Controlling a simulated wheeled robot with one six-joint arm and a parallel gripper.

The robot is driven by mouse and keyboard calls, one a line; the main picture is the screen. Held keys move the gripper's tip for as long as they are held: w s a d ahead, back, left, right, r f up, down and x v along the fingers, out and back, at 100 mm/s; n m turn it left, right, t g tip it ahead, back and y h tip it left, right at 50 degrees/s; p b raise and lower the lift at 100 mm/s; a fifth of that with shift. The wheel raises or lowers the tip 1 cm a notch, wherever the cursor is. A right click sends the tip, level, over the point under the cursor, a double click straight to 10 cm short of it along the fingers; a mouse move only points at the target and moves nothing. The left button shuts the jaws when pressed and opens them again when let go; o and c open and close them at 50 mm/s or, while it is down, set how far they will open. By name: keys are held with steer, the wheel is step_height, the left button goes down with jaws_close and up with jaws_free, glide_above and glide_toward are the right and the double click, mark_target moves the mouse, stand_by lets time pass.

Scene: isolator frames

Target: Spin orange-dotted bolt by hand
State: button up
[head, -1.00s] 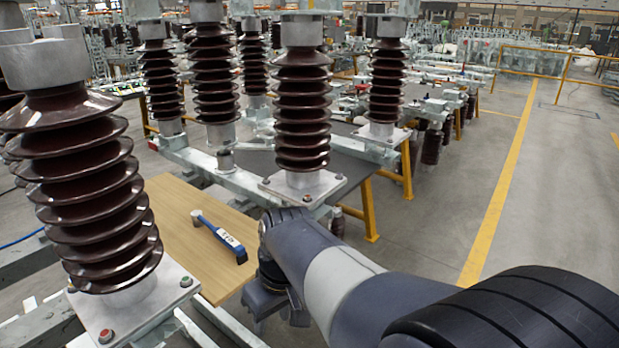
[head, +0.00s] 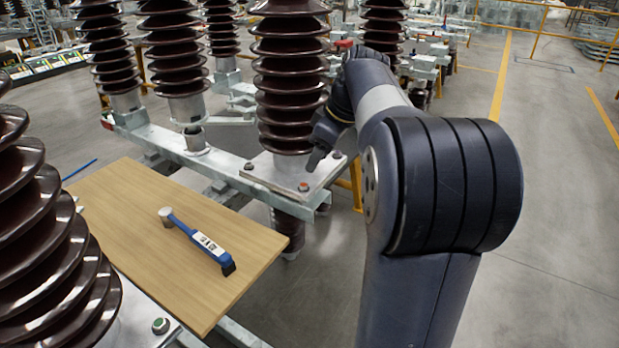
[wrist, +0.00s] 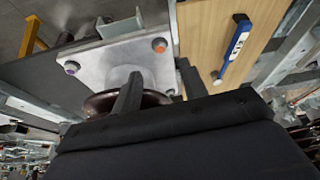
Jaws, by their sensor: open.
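The orange-dotted bolt (wrist: 159,45) sits near a corner of the grey base plate (wrist: 115,62) in the wrist view. In the head view the bolt (head: 304,186) appears as a small orange-red spot at the plate's near corner. My gripper (wrist: 160,72) is open and empty, its two dark fingers apart, with the bolt beyond and between the fingertips in the picture. In the head view my gripper (head: 316,160) is beside the brown insulator, close above the plate and the bolt. Whether a finger touches anything cannot be told.
The ribbed brown insulator (head: 290,75) rises from the plate close to my gripper. A blue-handled torque wrench (head: 197,241) lies on the wooden board (head: 120,215). Open floor lies to the right.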

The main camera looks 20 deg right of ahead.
mark_target(304, 185)
steer(key=b+x, duration=0.1)
steer(key=x, duration=0.6)
steer(key=shift+w+f, duration=0.1)
steer(key=shift+f, duration=0.1)
steer(key=shift+c, duration=0.3)
jaws_close()
